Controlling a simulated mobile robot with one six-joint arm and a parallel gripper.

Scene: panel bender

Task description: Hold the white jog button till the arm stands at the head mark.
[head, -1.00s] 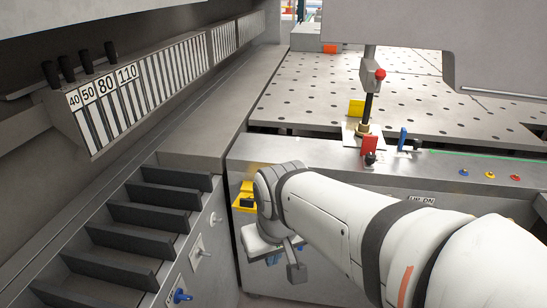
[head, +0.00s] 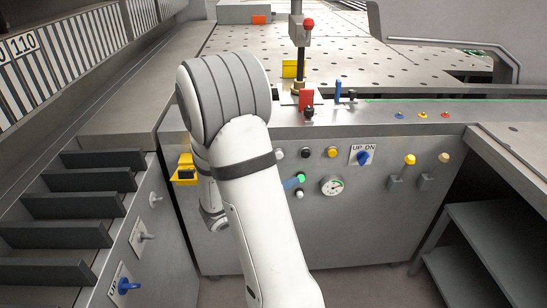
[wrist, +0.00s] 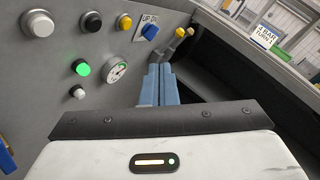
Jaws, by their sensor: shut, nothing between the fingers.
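The front panel (head: 240,230) carries two white buttons: an upper one (head: 280,153), partly hidden behind my arm, and a small lower one (head: 299,194). The wrist view shows both, the upper (wrist: 40,24) large and the lower (wrist: 78,91) small. No label tells which is the jog button. My gripper (wrist: 159,70) has its blue fingers shut and empty, right of the gauge and both white buttons in the wrist view. In the head view, its blue fingertips (head: 293,183) show near the lit green button (head: 300,177). Contact with the panel cannot be told. I cannot identify the head mark.
A black button (head: 305,153), a yellow button (head: 331,152), a gauge (head: 332,185) and a blue UP/DN switch (head: 363,158) are close by. Two yellow-tipped levers (head: 410,160) stand farther right. A red-knobbed post (head: 298,45) rises above the panel. Black slats (head: 80,205) lie left.

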